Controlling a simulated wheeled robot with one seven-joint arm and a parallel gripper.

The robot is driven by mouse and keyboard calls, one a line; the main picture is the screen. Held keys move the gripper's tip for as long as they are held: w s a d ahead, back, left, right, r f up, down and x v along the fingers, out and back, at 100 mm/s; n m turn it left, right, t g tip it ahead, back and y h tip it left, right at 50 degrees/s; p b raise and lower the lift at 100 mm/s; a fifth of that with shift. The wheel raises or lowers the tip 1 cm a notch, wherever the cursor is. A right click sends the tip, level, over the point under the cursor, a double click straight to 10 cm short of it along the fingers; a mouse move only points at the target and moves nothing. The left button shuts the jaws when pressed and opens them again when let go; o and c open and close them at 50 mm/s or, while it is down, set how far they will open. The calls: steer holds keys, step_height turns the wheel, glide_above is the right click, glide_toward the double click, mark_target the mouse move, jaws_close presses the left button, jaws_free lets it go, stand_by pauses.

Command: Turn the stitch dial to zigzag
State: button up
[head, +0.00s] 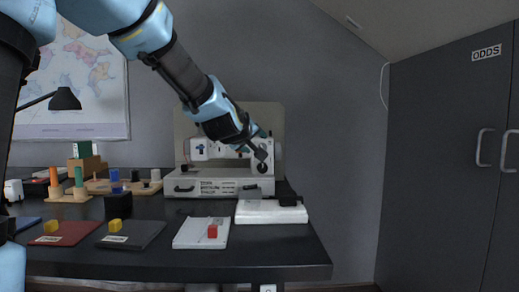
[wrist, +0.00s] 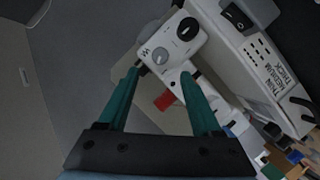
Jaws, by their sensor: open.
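The white sewing machine (head: 200,150) stands at the back of the dark table, partly hidden by my arm. In the wrist view its face (wrist: 170,42) carries a black dial (wrist: 187,28) and a smaller grey dial (wrist: 160,56). A dark zigzag-like mark shows left of the grey dial. My gripper (wrist: 160,74) is open, with its teal fingers apart and the grey dial just beyond the gap between their tips. I cannot tell whether a finger touches it. In the head view my gripper (head: 258,150) is in front of the machine's right end. The dial's exact setting is too small to read.
A white base with text labels (head: 220,187) sits under the machine. A white stack with a black item (head: 270,212) lies in front right. Spools and coloured pads fill the left. A dark cabinet (head: 450,150) stands right.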

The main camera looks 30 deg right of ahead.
steer(key=x, duration=0.7)
steer(key=shift+c, duration=0.2)
steer(key=shift+s, duration=0.1)
jaws_close()
